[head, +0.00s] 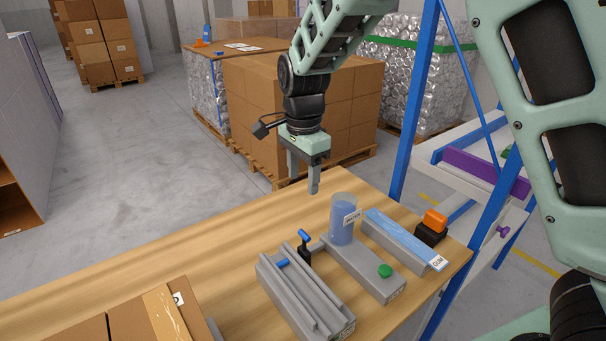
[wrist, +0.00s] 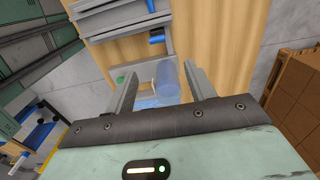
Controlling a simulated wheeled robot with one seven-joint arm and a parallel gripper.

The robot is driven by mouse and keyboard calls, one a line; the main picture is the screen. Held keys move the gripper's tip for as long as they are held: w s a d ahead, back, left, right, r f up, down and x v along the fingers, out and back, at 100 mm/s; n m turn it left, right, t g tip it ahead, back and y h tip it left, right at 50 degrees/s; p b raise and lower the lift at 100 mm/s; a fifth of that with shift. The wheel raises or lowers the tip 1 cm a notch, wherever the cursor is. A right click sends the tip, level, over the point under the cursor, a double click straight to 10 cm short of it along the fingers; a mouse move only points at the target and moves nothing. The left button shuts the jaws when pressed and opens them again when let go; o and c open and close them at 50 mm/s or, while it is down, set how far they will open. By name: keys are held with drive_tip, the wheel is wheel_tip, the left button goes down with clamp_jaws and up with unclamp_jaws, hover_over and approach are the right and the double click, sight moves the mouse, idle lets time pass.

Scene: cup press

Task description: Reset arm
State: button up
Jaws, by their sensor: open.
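My gripper (head: 302,181) hangs above the far edge of the wooden table in the head view, pointing down. Its two fingers are apart with nothing held between them. In the wrist view my gripper (wrist: 160,82) shows both fingers spread. A translucent blue cup (head: 342,218) stands upright on a grey press block (head: 372,274) with a green button (head: 385,270). The cup (wrist: 168,82) also shows beyond the fingers in the wrist view, apart from them.
On the wooden table (head: 240,232) stand a grey railed fixture (head: 303,297) with blue handles, a blue-topped bar (head: 405,237) and an orange-and-black switch (head: 432,227). A cardboard box (head: 150,318) is at the front left. Blue rack posts (head: 412,110) rise at the right.

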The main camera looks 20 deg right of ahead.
drive_tip(key=s+a+n, duration=0.1)
drive_tip(key=s+n, duration=1)
drive_tip(key=s, duration=0.4)
drive_tip(key=s+a+r+n, duration=0.1)
drive_tip(key=s+a+n, duration=0.1)
drive_tip(key=s+n, duration=0.9)
drive_tip(key=s, duration=0.3)
drive_tip(key=shift+s+r+y, duration=0.25)
drive_tip(key=shift+s+y, duration=0.05)
drive_tip(key=shift+s, duration=0.1)
